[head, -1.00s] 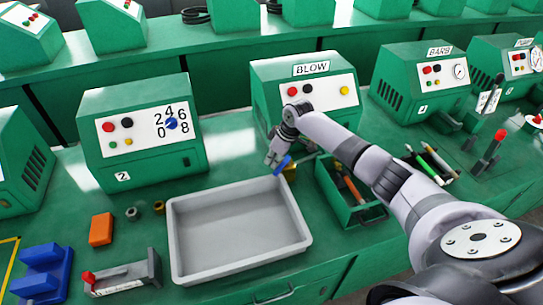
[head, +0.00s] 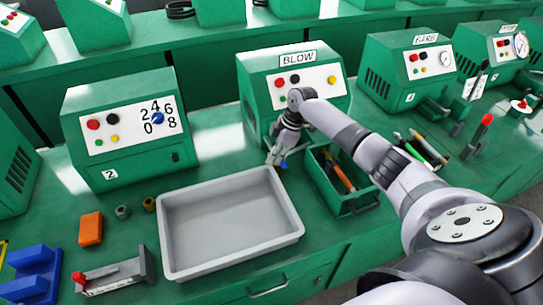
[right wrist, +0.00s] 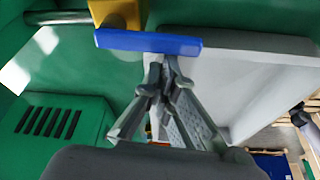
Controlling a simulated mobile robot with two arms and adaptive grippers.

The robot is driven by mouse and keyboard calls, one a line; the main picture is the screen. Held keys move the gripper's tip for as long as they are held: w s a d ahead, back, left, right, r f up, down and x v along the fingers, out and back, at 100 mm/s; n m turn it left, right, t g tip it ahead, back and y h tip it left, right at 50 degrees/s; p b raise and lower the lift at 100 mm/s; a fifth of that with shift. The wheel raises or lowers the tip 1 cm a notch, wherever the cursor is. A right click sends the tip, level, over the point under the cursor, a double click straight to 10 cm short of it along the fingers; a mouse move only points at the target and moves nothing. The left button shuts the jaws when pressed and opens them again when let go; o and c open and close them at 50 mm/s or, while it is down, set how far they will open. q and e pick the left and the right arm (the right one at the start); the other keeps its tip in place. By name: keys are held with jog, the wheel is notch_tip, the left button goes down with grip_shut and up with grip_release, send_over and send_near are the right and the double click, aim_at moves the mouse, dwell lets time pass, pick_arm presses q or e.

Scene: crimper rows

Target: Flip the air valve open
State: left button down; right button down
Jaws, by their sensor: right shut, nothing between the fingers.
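The air valve is a blue lever handle (right wrist: 150,42) on a yellow-brass body (right wrist: 117,12), seen close up in the right wrist view. The handle lies crosswise, just beyond my fingertips. In the head view only a small bit of the blue handle (head: 283,164) shows, low in front of the BLOW box (head: 292,85); my gripper hides much of it. My right gripper (head: 275,156) is shut and empty beside the handle. In the right wrist view its fingertips (right wrist: 164,68) meet at the handle's lower edge; I cannot tell whether they touch it. My left gripper is not in view.
A grey tray (head: 168,235) lies left of the valve on the green bench. A green open bin (head: 350,208) with tools stands close to its right. Box 2 (head: 125,145), with a numbered dial, stands to the left. An orange block (head: 91,228) lies further left.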

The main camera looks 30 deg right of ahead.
jog(key=shift+s+d, duration=0.1)
jog(key=shift+s, duration=0.05)
dwell(0.4)
notch_tip(320, 180, up, 10)
jog(key=shift+a+f+b, duration=0.25)
jog(key=shift+a+b, duration=0.15)
dwell(0.4)
dwell(0.5)
